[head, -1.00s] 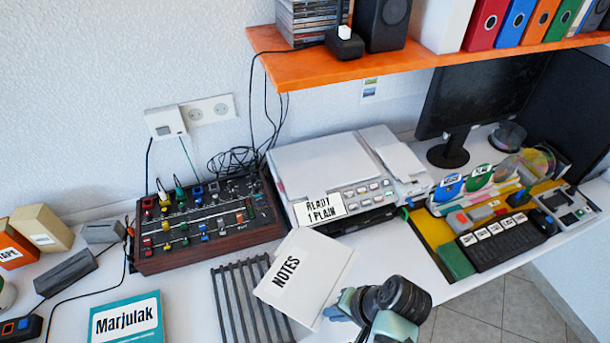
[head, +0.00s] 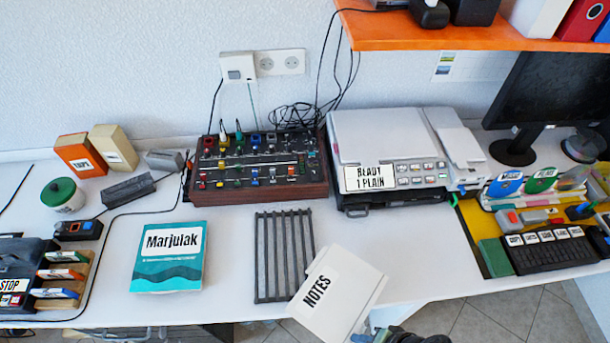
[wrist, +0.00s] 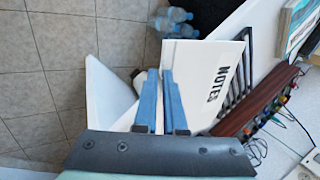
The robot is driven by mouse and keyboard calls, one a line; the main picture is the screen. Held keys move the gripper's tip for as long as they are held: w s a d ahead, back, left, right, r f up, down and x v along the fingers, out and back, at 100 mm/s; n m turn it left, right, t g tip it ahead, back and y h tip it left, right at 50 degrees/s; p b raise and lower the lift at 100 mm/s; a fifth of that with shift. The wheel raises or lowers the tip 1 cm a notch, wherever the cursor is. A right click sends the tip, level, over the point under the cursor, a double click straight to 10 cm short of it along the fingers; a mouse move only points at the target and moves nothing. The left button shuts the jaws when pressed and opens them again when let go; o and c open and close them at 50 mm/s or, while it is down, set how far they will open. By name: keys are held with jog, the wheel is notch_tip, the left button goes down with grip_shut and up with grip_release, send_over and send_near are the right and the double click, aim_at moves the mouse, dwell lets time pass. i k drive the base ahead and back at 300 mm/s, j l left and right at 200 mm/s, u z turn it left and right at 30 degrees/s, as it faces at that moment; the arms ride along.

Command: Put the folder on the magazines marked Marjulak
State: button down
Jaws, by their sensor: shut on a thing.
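The folder is white and marked NOTES (head: 350,283). It is tilted in the air over the front edge of the desk, at the lower right of the grey rack. My gripper (wrist: 160,75) is shut on the folder, whose lettered face shows in the wrist view (wrist: 190,62). In the head view my gripper is mostly cut off at the bottom edge. The teal magazines marked Marjulak (head: 168,273) lie flat on the desk, left of the rack and apart from the folder. Their edge shows at the top right of the wrist view (wrist: 300,25).
A dark slatted rack (head: 283,255) lies between the magazines and the folder. A mixer (head: 318,190) and a printer (head: 385,140) stand behind. A black organizer (head: 20,262) is at the left, near a green-lidded jar (head: 62,195). An orange shelf (head: 450,38) overhangs the right.

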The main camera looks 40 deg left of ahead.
aim_at(170, 257)
jog(key=k+j+z, duration=0.1)
jog(key=z, duration=0.3)
jog(key=k+j+z, duration=0.15)
jog(key=z, duration=0.25)
jog(key=k+j+z, duration=0.1)
jog(key=z, duration=0.3)
jog(key=k+u, duration=0.15)
jog(key=k, duration=0.45)
jog(key=k+j+u, duration=0.2)
jog(key=k, duration=0.45)
jog(key=j+u, duration=0.2)
jog(key=u, duration=0.15)
jog(key=k+j+u, duration=0.1)
jog(key=u, duration=0.25)
jog(key=j+u, duration=0.3)
jog(key=i+j, duration=0.1)
